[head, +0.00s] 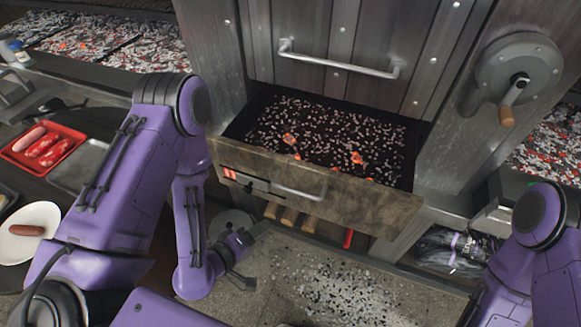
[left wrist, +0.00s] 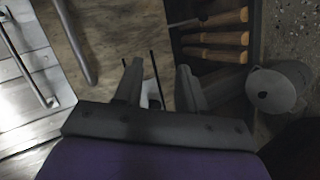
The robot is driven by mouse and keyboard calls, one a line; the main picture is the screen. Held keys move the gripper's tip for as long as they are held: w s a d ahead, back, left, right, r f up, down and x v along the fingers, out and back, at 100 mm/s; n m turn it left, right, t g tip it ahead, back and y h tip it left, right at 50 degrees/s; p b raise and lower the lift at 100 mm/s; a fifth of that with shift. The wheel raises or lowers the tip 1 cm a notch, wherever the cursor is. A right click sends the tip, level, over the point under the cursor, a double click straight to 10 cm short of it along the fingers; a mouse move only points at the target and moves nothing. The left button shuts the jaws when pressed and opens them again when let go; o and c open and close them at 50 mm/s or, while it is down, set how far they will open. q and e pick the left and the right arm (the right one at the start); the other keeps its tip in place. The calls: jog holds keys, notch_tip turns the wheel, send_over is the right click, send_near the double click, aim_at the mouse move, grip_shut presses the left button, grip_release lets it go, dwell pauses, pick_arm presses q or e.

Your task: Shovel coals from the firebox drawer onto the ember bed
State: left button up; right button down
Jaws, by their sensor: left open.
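The firebox drawer (head: 330,200) is pulled open below the steel door in the head view. It holds many grey coals (head: 330,135), a few glowing orange. Ember beds with ash and glowing coals lie at the upper left (head: 110,45) and right edge (head: 550,145). My left gripper (head: 250,258) is open and empty, low in front of the drawer. In the left wrist view its fingers (left wrist: 158,68) are spread near several wooden handles (left wrist: 218,38), apart from them. What tools these handles belong to is hidden, and I cannot make out a shovel. My right gripper is out of view.
A crank wheel (head: 518,75) is on the right. A red tray of meat (head: 42,148) and a white plate with a sausage (head: 30,232) are at left. A grey round container (left wrist: 275,90) stands beside the handles. Ash and coal bits (head: 350,295) cover the floor.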

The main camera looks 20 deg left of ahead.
aim_at(293, 192)
pick_arm(q)
notch_tip(293, 192, up, 9)
jog(key=w+d+n+t+h+p, duration=0.1)
jog(key=d+n+t+h+p, duration=0.1)
jog(key=n, duration=0.1)
jog(key=b+x, duration=0.1)
jog(key=x, duration=0.2)
jog(key=b+x, duration=0.1)
jog(key=x, duration=0.2)
jog(key=r+b+x, duration=0.1)
jog(key=x, duration=0.3)
jog(key=shift+w+d+b, duration=0.1)
jog(key=shift+b, duration=0.25)
jog(key=shift+w+d+f, duration=0.15)
jog(key=shift+w+f, duration=0.05)
jog(key=shift+w, duration=0.2)
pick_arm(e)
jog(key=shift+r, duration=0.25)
pick_arm(q)
grip_shut()
